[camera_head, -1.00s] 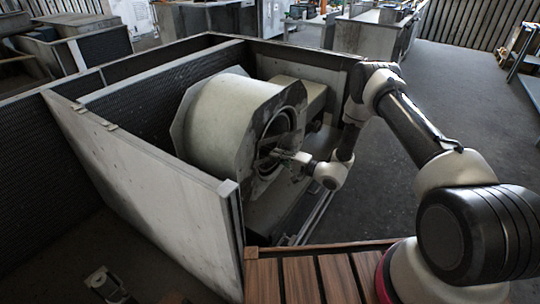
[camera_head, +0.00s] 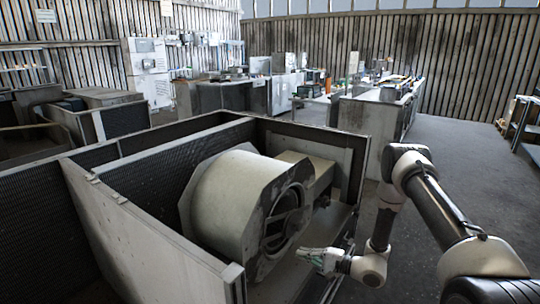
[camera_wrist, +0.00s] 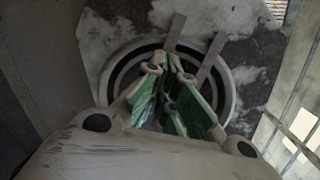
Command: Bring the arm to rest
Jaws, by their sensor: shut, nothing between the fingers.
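My gripper (camera_head: 312,256) is at the end of my arm, in front of the round opening of the blower housing (camera_head: 228,196). In the head view it stands to the right of the opening, apart from it as far as I can see. In the wrist view my gripper (camera_wrist: 172,78) has its green-padded fingers together and empty. Behind them is the blower's dark ring (camera_wrist: 130,62), crossed by two flat bars (camera_wrist: 211,58). My arm is bent, with its elbow raised at the right.
The blower sits in an open metal cabinet with a front panel (camera_head: 140,235) and a right wall (camera_head: 320,152). Grey workbenches (camera_head: 375,120) stand behind. The floor (camera_head: 455,160) at the right is clear.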

